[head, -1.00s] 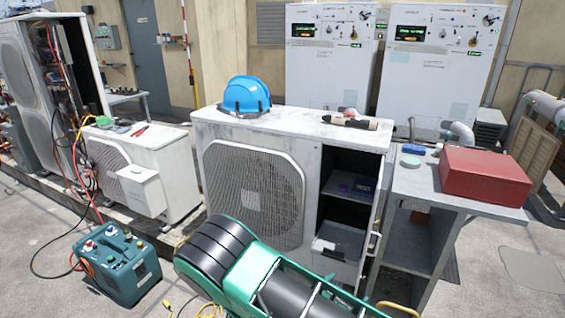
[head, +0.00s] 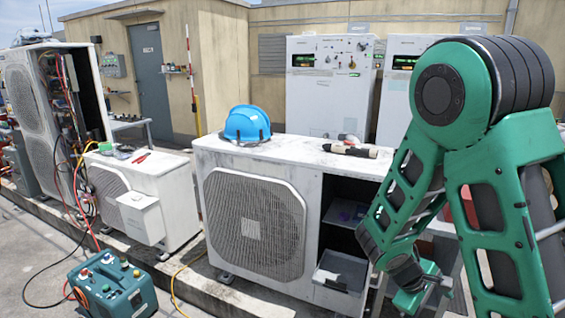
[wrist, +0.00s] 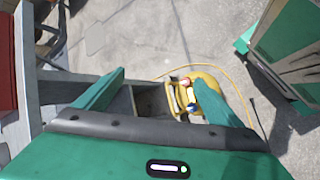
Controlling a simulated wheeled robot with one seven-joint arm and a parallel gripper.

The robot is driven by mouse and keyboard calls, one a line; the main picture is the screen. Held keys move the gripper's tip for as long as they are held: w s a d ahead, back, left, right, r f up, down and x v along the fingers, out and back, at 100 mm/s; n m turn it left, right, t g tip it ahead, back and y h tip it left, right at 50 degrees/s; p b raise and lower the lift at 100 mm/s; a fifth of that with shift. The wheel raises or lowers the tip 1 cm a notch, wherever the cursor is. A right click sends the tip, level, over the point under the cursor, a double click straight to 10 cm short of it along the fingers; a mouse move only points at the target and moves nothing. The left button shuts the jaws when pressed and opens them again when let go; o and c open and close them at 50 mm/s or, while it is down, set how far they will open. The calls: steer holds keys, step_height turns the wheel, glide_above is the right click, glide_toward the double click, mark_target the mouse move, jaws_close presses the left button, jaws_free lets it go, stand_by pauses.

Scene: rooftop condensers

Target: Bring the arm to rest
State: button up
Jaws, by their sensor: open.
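My green arm is raised and bent at the right of the head view, with its elbow high and its lower links hanging down. The wrist end hangs in front of the open side of the middle condenser (head: 255,225). In the wrist view my gripper (wrist: 158,97) is open, its two green fingers wide apart with nothing held between them. Beyond the fingers, the floor and a yellow object (wrist: 207,88) with small coloured parts show. The fingertips are not clear in the head view.
A blue helmet (head: 246,124) and a tool (head: 350,150) lie on the middle condenser. A teal machine (head: 112,287) stands on the floor at lower left, with hoses nearby. My arm mostly hides a grey bench at right; a red box (wrist: 7,60) shows in the wrist view.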

steer(key=s+d+r+m+y, duration=0.1)
steer(key=s+r+m+y, duration=0.2)
steer(key=s+r+m, duration=0.3)
steer(key=s+d+r+m+y, duration=0.1)
steer(key=s+r+m+y, duration=0.3)
steer(key=s, duration=1.1)
step_height(320, 180, up, 7)
steer(key=m, duration=0.3)
steer(key=shift+s+f+m+y, duration=0.15)
steer(key=shift+s+m+y, duration=0.05)
steer(key=shift+m+y, duration=0.1)
steer(key=shift+w+f, duration=0.25)
steer(key=shift+w, duration=0.35)
